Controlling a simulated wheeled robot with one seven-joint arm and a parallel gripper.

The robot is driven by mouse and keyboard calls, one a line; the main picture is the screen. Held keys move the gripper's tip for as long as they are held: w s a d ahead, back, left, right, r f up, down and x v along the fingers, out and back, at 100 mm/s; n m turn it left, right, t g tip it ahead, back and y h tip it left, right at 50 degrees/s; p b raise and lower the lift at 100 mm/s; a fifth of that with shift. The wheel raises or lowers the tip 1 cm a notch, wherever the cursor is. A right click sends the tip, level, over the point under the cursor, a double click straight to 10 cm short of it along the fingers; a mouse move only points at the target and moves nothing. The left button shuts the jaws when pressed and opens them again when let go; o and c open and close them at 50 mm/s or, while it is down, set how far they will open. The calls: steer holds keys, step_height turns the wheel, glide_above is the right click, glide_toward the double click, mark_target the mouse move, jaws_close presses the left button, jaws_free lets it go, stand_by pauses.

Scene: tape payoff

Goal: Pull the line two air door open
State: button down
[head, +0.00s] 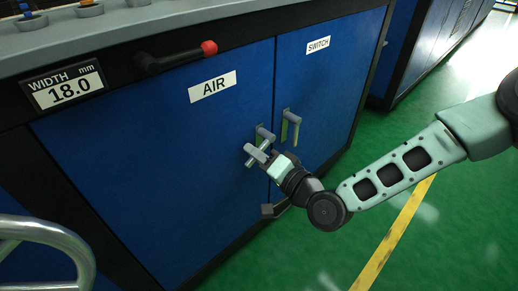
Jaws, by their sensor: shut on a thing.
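The blue air door (150,150), labelled AIR, is on the left half of the cabinet front and looks shut, level with the door beside it. Its grey handle (265,136) is near the door's right edge. My gripper (257,154) is at this handle, shut on it, and covers its lower part. My arm reaches in from the right.
The SWITCH door (325,90) with its own handle (291,123) is right beside the air door. A black lever with a red knob (208,48) sticks out above. A metal rail (40,228) is at the lower left. Green floor (440,230) is open at the right.

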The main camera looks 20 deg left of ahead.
steer(key=shift+s+a+r+m+p, duration=0.1)
steer(key=shift+r+m+p, duration=0.25)
steer(key=shift+m, duration=0.4)
steer(key=shift+s+d+r+m+p, duration=0.1)
steer(key=shift+r+m+p, duration=0.2)
steer(key=shift+m, duration=0.5)
steer(key=shift+s+a+r+m+p, duration=0.1)
steer(key=shift+r+m+p, duration=0.25)
steer(key=shift+m, duration=0.4)
